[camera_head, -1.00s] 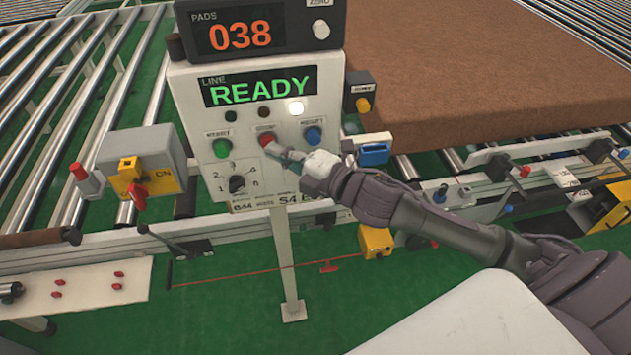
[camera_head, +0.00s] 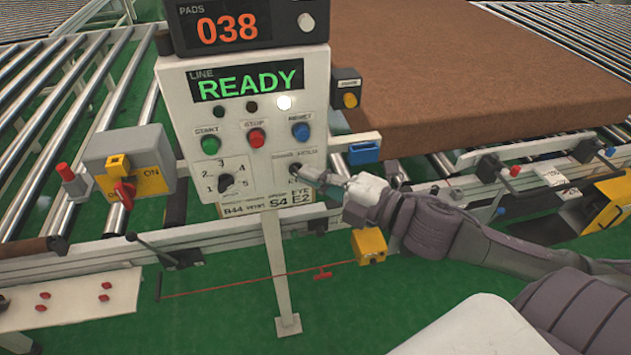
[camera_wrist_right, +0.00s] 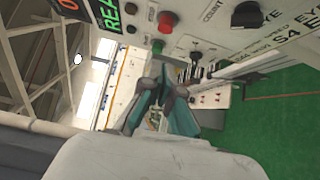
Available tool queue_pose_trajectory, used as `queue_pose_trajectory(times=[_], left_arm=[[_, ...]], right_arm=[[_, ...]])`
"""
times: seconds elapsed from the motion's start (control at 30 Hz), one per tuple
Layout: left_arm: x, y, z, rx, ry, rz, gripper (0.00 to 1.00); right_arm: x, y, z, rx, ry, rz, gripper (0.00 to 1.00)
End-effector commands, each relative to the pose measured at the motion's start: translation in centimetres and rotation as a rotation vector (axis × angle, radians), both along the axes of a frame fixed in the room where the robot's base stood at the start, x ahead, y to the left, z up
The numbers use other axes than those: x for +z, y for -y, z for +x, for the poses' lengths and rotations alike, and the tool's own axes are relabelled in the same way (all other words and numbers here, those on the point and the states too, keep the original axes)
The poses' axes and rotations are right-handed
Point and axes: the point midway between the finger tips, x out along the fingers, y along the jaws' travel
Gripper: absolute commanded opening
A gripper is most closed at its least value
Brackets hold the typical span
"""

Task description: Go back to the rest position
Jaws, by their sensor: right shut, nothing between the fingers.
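My right gripper (camera_head: 312,174) is shut and empty in the head view. It is in front of the lower right part of the control panel (camera_head: 262,135), by a black knob. Its closed fingers also show in the right wrist view (camera_wrist_right: 165,95), below the panel's buttons. I cannot tell whether the fingertips touch the panel. The panel has a green button (camera_head: 210,145), a red button (camera_head: 256,138), a blue button (camera_head: 301,131) and a black selector (camera_head: 226,182). Its screen reads READY, and a white lamp (camera_head: 284,103) is lit. My left gripper is not in view.
A brown mattress pad (camera_head: 450,70) lies on the rollers behind the panel. A grey and yellow switch box (camera_head: 130,165) stands at the left. A red cord (camera_head: 240,285) runs low to a yellow box (camera_head: 369,246). Green floor (camera_head: 400,310) is open in front.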

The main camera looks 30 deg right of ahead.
Motion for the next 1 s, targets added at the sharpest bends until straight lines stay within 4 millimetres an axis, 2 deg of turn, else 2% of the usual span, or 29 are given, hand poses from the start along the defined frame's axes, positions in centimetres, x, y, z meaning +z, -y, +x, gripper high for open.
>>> queue_pose_trajectory(times=[0.17,0.63,0.73,0.77,0.87,0.97,1.0], left_arm=[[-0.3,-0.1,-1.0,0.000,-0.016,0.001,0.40],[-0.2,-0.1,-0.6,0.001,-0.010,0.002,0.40],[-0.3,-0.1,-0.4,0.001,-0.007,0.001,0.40],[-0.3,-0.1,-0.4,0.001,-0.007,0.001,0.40],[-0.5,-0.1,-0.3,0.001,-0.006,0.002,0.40],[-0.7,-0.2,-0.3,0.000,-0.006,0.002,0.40],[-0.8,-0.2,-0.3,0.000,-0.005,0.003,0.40]], right_arm=[[0.0,0.2,-0.5,0.002,0.000,-0.002,0.00],[0.0,0.2,-0.4,0.001,0.000,-0.001,0.00],[-0.6,0.7,-0.1,-0.014,-0.011,0.006,0.00],[-1.1,1.1,0.2,-0.027,-0.021,0.013,0.00],[-4.1,3.7,1.7,-0.103,-0.083,0.054,0.00],[-9.4,7.6,3.4,-0.221,-0.184,0.121,0.00],[-12.1,9.3,3.8,-0.273,-0.231,0.153,0.00]])
